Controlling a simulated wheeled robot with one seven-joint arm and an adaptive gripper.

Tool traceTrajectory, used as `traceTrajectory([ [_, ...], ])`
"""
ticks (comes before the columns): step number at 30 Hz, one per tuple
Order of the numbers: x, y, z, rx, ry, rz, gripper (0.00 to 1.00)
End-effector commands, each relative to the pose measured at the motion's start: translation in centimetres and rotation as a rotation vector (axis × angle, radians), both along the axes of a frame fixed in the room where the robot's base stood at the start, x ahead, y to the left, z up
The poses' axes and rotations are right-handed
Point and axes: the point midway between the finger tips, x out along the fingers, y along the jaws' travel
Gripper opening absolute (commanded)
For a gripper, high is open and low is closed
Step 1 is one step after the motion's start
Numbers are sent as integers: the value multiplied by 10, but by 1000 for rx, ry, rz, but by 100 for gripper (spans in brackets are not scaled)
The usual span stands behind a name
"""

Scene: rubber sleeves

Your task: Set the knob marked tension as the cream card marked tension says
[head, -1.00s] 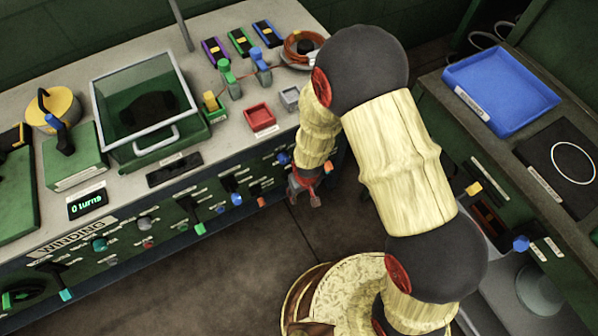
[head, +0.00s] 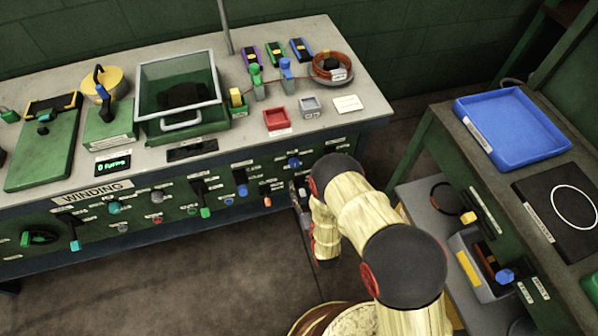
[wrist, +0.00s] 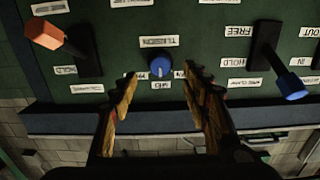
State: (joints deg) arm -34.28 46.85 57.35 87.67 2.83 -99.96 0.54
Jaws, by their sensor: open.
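In the wrist view a round blue knob (wrist: 160,67) sits on the green panel, under a label (wrist: 159,41) that seems to read tension. Small labels lie around it; the lower one (wrist: 161,85) seems to read MID. A pale mark shows on the knob's lower side. My gripper (wrist: 158,78) is open, its fingertips on either side below the knob, apart from it. In the head view my gripper (head: 303,195) is at the panel front, partly hidden by my arm. A cream card (head: 348,104) lies on the bench top; its writing is too small to read.
In the wrist view an orange-tipped lever (wrist: 46,34) is left of the knob and a blue-tipped lever (wrist: 289,87) right of it. Red (head: 277,119) and grey (head: 310,107) trays stand on the bench. A blue tray (head: 512,127) is on the right-hand table.

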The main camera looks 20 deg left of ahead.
Motion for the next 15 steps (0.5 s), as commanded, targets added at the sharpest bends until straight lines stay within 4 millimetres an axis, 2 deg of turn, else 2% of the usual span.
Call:
traceTrajectory([
  [5,7,4,10,21,-33,0,47],
  [15,50,30,9,20,-31,0,47],
])
